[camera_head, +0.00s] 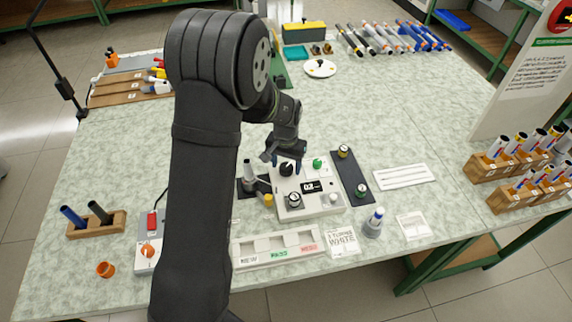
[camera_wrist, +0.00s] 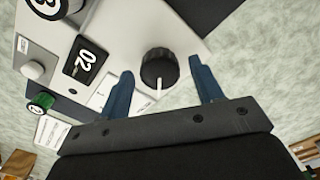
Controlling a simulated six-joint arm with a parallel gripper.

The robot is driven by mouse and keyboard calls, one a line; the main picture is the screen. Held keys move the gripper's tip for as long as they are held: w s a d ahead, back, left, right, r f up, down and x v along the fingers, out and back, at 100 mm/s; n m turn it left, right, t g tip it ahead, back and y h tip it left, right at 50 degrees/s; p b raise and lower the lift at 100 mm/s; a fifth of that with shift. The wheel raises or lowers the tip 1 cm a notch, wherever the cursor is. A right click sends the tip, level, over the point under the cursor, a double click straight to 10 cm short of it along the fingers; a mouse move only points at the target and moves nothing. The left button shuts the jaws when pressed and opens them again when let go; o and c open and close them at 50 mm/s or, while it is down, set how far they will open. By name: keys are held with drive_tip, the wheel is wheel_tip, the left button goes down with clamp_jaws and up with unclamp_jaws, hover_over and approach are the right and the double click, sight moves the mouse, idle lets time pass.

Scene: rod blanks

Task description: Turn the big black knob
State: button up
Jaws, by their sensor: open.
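The big black knob (camera_head: 286,169) sits at the back left of a white control box (camera_head: 321,203). In the wrist view the knob (camera_wrist: 159,68) is round and ribbed, with a white pointer line towards my gripper. My gripper (camera_wrist: 160,78) is open, with one blue finger on each side of the knob. Gaps show between both fingers and the knob, the right one narrower at the tip. In the head view my gripper (camera_head: 287,163) is just over the knob and partly covers it. I cannot tell the exact height of the fingertips.
The box also carries a display (camera_head: 312,187) reading 02, a silver-topped dial (camera_head: 294,200) and a green knob (camera_head: 317,164). A dark plate (camera_head: 350,177) with knobs lies right of it. A labelled tray (camera_head: 278,247) lies in front.

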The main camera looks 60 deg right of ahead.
sight(286, 166)
drive_tip(key=shift+f, duration=0.3)
drive_tip(key=c, duration=1)
drive_tip(key=shift+n, duration=2.1)
drive_tip(key=o, duration=1)
wheel_tip(286, 166, up, 18)
drive_tip(key=shift+f, duration=0.2)
